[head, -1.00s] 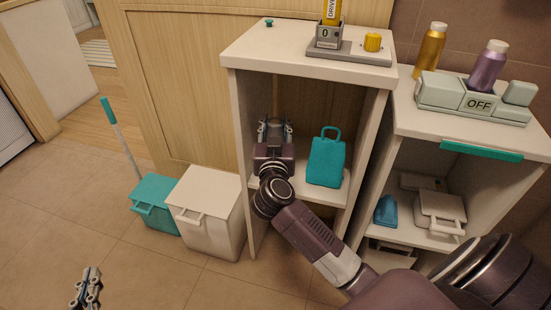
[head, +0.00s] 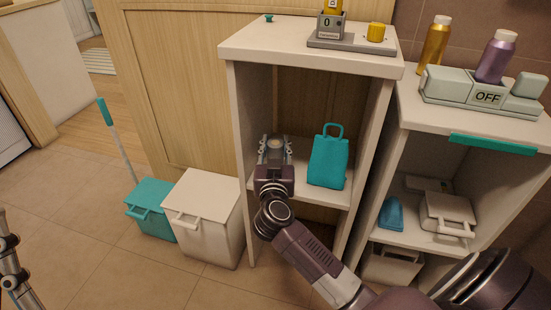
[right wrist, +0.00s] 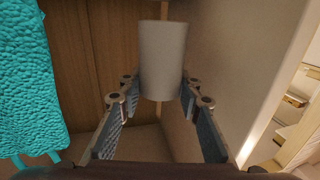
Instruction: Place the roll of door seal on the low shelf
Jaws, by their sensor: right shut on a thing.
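The roll of door seal, a plain pale grey cylinder (right wrist: 163,60), is between the fingers of my right gripper (right wrist: 160,98) in the right wrist view. In the head view my right gripper (head: 275,150) is inside the open white cabinet, above or at its shelf (head: 322,196); only the roll's small pale end (head: 274,143) shows between the fingers. I cannot tell whether the roll touches the shelf. My left gripper (head: 10,262) is cut off at the left edge of the head view, and its opening is unclear.
A teal bag (head: 328,160) stands on the shelf just right of my right gripper; it also shows in the right wrist view (right wrist: 30,75). The cabinet's left wall (head: 243,150) is close on the other side. Teal (head: 150,208) and white (head: 203,220) bins stand on the floor outside.

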